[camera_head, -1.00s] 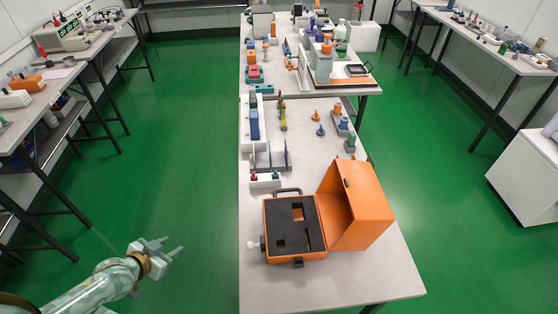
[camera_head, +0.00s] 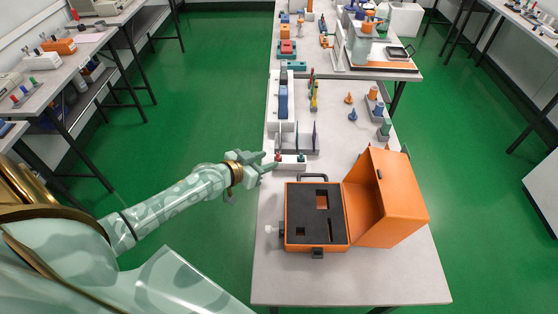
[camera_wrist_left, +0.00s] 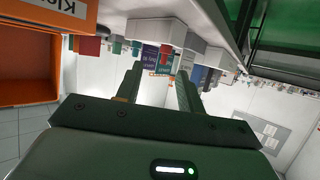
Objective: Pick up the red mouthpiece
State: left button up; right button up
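A small red piece (camera_head: 278,156), which looks like the red mouthpiece, stands on a low white block (camera_head: 290,163) behind the orange case. A second small reddish piece (camera_head: 301,157) stands at the block's right end. My left gripper (camera_head: 268,162) is at the left end of this block, close to the first red piece; I cannot tell if they touch. In the left wrist view the two fingers (camera_wrist_left: 160,72) are apart with nothing held between them. A small red part (camera_wrist_left: 165,50) shows just beyond the fingertips there. My right gripper is not in view.
An open orange case (camera_head: 298,238) with black foam stands just in front, its lid (camera_head: 395,205) raised at right. A grey rack (camera_head: 297,142) with upright plates and a blue item stands behind the block. The table's front (camera_head: 350,287) is clear.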

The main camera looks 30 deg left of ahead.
aim_at(277, 155)
pick_arm(q)
jog(key=x, duration=0.1)
jog(key=b+x, duration=0.2)
jog(key=x, duration=0.1)
jog(key=shift+w+a+f, duration=0.1)
jog(key=shift+a+f, duration=0.05)
jog(key=shift+a, duration=0.1)
jog(key=shift+w+f, duration=0.1)
jog(key=shift+w, duration=0.4)
jog(key=shift+s, duration=0.1)
grip_shut()
